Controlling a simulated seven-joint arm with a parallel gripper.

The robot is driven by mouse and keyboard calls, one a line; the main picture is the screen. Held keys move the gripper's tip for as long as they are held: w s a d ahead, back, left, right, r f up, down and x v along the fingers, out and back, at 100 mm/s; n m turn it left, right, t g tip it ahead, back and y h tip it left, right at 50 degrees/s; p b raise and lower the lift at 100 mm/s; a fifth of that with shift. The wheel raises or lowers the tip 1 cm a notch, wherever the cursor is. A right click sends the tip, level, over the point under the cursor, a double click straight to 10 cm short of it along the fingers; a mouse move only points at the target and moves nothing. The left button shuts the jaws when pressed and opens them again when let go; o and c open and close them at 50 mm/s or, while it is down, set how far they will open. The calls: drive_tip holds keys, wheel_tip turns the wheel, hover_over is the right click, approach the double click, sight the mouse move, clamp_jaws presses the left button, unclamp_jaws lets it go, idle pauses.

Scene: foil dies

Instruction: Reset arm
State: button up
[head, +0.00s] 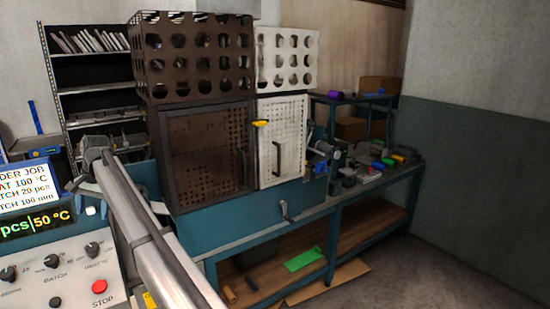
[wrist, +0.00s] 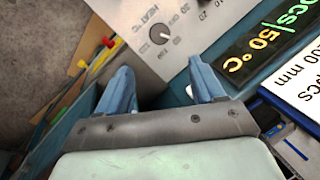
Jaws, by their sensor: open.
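My gripper (wrist: 160,68) shows in the wrist view with two blue fingers spread apart and nothing between them. Beyond the fingertips is the grey control panel (wrist: 165,14) with a knob (wrist: 160,35) marked "HEAT °C". The panel also shows in the head view (head: 70,283) at the lower left, with several black knobs and a red STOP button (head: 99,286). Its display (head: 38,222) reads "pcs|50 °C". I cannot clearly make out my gripper's fingers in the head view; my grey arm crosses the lower left there.
A blue bench machine (head: 250,215) carries a dark perforated door (head: 205,155) and a white one (head: 283,140), both looking closed, with cages above. A job sign (head: 25,185) stands above the panel. Tools lie on the bench's right (head: 375,175). Floor at the right is clear.

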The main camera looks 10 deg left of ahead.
drive_tip(key=s+d+f+n+t+h, duration=0.1)
drive_tip(key=s+d+f+n, duration=0.1)
drive_tip(key=d+f, duration=2.1)
drive_tip(key=s+d+f+n+h, duration=0.2)
drive_tip(key=s+d+f+n, duration=0.1)
drive_tip(key=d+f, duration=1.95)
drive_tip(key=s+d+f+m+g, duration=0.1)
drive_tip(key=s+d+f, duration=0.25)
drive_tip(key=d, duration=0.25)
drive_tip(key=s+d+f+m+h, duration=0.1)
drive_tip(key=s+d+f, duration=0.1)
drive_tip(key=d+f, duration=0.3)
drive_tip(key=s+d+f+m+g, duration=0.1)
drive_tip(key=s+d+f, duration=0.15)
drive_tip(key=d, duration=0.55)
drive_tip(key=s+d+f+m+g, duration=0.2)
drive_tip(key=s+d+f, duration=0.2)
drive_tip(key=s+d, duration=0.6)
drive_tip(key=s+d+f+m+g, duration=0.2)
drive_tip(key=s+d+f, duration=0.3)
drive_tip(key=s+d, duration=0.5)
drive_tip(key=shift+s+d+m+g+y, duration=0.3)
drive_tip(key=shift+s+m+g+y, duration=0.1)
drive_tip(key=shift+m, duration=0.2)
